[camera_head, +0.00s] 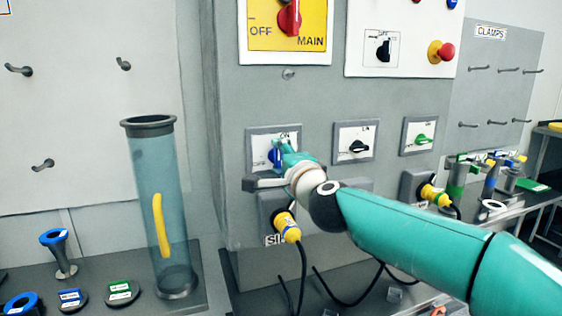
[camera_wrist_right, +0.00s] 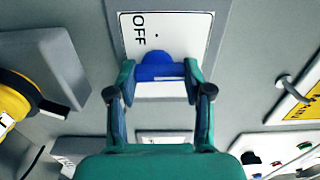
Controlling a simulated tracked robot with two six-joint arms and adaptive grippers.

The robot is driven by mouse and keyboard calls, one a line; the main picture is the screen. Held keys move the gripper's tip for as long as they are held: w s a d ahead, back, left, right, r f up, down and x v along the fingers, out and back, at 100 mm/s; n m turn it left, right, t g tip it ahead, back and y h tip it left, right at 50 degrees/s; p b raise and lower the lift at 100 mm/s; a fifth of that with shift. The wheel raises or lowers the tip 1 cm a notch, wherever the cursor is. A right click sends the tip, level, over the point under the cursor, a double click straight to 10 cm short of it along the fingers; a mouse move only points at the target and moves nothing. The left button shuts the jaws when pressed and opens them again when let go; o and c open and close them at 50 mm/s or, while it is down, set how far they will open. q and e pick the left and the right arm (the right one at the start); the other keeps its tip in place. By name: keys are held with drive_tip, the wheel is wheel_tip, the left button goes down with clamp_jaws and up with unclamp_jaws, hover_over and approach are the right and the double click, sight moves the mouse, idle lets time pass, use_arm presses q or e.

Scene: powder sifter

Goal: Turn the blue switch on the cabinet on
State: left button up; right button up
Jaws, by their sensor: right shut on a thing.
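The blue switch (camera_head: 274,155) sits on a white plate in a grey frame on the cabinet (camera_head: 340,90), the leftmost of three switches in a row. In the head view my right gripper (camera_head: 280,152) reaches it and partly covers it. In the right wrist view the blue switch (camera_wrist_right: 158,68) lies between the two teal fingers of my right gripper (camera_wrist_right: 156,76), which is shut on it. The word OFF shows on the plate beside the switch. My left gripper is not in view.
A black switch (camera_head: 359,146) and a green switch (camera_head: 422,140) are to the right. Yellow plugs with black cables (camera_head: 287,226) sit below. A red emergency button (camera_head: 441,51) is above right. A tall clear tube (camera_head: 152,200) stands at left.

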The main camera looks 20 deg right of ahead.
drive_tip(key=shift+f+m, duration=0.3)
drive_tip(key=o, duration=1.2)
drive_tip(key=shift+d, duration=0.15)
drive_tip(key=shift+c, duration=0.2)
drive_tip(key=shift+r, duration=0.1)
drive_tip(key=s, duration=1.2)
drive_tip(key=shift+d, duration=0.1)
